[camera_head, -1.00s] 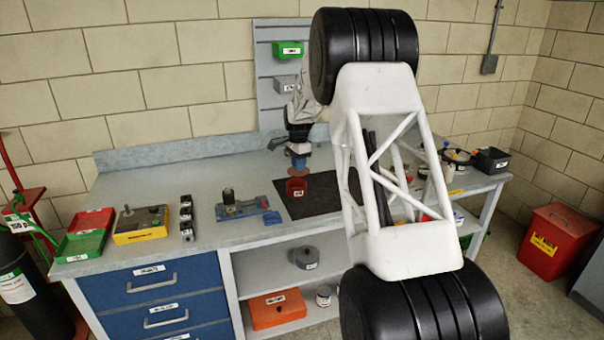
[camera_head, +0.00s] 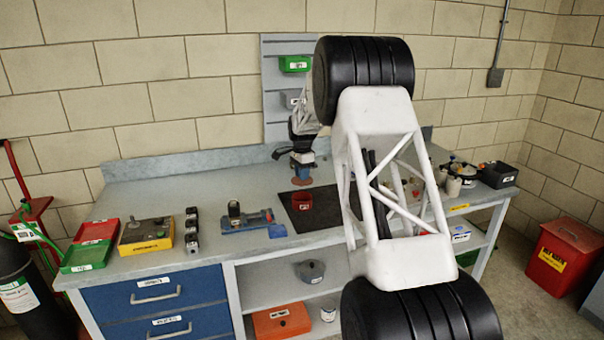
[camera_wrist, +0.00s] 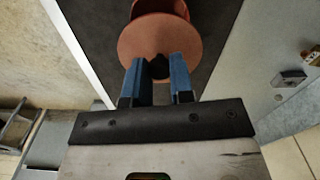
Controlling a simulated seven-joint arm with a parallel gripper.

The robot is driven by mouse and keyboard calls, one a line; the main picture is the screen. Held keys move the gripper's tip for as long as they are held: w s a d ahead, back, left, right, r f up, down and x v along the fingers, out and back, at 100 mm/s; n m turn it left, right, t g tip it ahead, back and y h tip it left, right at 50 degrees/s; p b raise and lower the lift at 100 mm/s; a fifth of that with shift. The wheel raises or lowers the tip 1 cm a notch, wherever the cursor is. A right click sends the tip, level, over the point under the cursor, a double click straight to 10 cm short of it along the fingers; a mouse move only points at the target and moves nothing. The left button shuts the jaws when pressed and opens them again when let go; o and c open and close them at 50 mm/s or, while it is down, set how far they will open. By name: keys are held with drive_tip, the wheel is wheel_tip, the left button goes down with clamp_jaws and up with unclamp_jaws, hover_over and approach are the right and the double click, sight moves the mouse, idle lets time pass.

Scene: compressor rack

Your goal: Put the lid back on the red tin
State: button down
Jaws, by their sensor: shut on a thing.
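The red tin (camera_head: 302,200) stands open on the dark mat, and its rim also shows at the top of the wrist view (camera_wrist: 160,7). My gripper (camera_head: 302,172) is above the tin in the head view. In the wrist view its blue fingers (camera_wrist: 159,72) are shut on the dark knob of the round reddish-brown lid (camera_wrist: 135,42). The lid is held clear of the mat and hides part of the tin in the wrist view. In the head view the lid (camera_head: 302,182) shows just above and behind the tin, apart from it.
The dark mat (camera_head: 325,221) is bare around the tin. A blue tool fixture (camera_head: 245,222) is to its left, with a yellow box (camera_head: 146,233) and red and green trays (camera_head: 90,247) farther left. Containers and a dark bin (camera_head: 497,175) stand at the right end.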

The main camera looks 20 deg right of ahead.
drive_tip(key=shift+f, duration=3)
drive_tip(key=shift+f, duration=0.2)
idle(0.4)
drive_tip(key=shift+c, duration=2.2)
unclamp_jaws()
drive_tip(key=shift+r, duration=0.2)
drive_tip(key=shift+r, duration=3.3)
